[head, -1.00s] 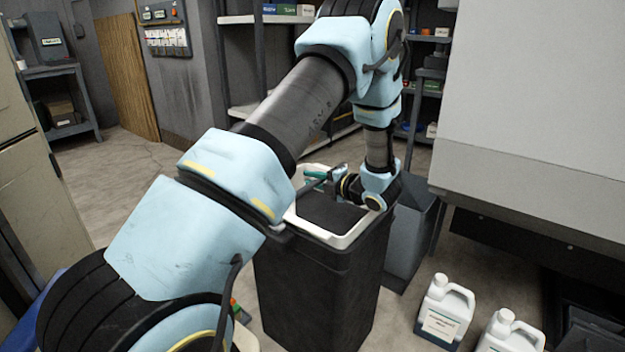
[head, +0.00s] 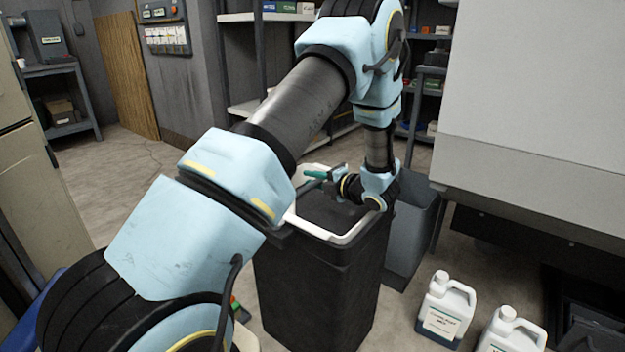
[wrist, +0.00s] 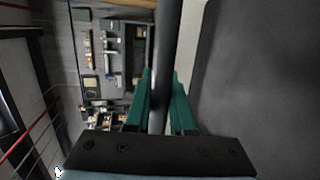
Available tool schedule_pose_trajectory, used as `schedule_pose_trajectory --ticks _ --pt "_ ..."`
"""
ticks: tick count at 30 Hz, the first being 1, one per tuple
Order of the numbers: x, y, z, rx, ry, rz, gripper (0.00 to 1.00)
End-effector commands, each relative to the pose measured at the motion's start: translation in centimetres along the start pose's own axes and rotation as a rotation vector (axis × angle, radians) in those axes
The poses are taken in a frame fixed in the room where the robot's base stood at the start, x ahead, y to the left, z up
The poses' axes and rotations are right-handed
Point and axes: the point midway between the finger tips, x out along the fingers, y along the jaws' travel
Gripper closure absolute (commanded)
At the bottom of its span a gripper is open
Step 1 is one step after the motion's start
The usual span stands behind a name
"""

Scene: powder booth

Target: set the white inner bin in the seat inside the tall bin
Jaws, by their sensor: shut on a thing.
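The tall bin (head: 315,290) is black and stands upright on the floor, mid-frame in the head view. A white rim (head: 342,240), apparently the white inner bin's, shows around its mouth, with a dark inside. I cannot tell how the rim sits on the seat, which is hidden. My gripper (head: 314,174), with green fingers, is low over the far left part of the mouth. In the wrist view my gripper (wrist: 161,95) is shut on a dark bar (wrist: 166,40). How the bar joins the bin is not clear. A pale strip (wrist: 194,60) runs beside it.
A grey bin (head: 410,235) stands close on the right of the tall bin. White jugs (head: 446,308) stand on the floor at the lower right. A large pale cabinet (head: 540,110) overhangs the right side. Open floor (head: 150,200) lies to the left.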

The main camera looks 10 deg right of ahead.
Motion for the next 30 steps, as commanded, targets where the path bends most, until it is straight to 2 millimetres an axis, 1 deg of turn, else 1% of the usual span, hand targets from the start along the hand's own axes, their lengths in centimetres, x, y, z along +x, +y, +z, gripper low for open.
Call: schedule_pose_trajectory --ticks 25,26,30 --pt "0.1 -0.38 0.01 -0.001 0.0 0.001 1.0" --pt "0.09 -0.31 0.01 -0.001 0.0 0.001 0.75" --pt "0.08 -0.31 0.0 -0.001 0.0 0.001 0.59"
